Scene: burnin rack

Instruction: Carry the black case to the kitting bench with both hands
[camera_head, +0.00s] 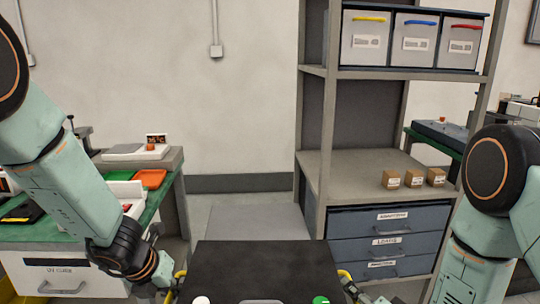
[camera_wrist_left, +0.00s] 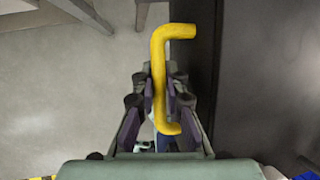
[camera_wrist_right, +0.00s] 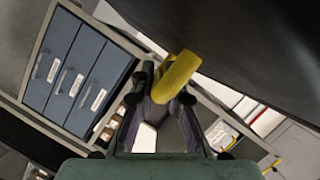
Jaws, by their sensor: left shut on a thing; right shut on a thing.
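The black case (camera_head: 255,262) is at the bottom middle of the head view, held between my two arms, with a yellow handle on each side. My left gripper (camera_wrist_left: 160,95) is shut on the left yellow handle (camera_wrist_left: 178,31), and the case's dark side (camera_wrist_left: 265,80) shows beside it. My right gripper (camera_wrist_right: 168,95) is shut on the right yellow handle (camera_wrist_right: 181,70), with the dark case (camera_wrist_right: 250,45) above it in that view.
A grey shelf rack (camera_head: 312,160) stands ahead right, with bins (camera_head: 365,50), small cartons (camera_head: 413,179) and blue drawers (camera_head: 385,243). An orange tray (camera_head: 150,178) lies on the left bench.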

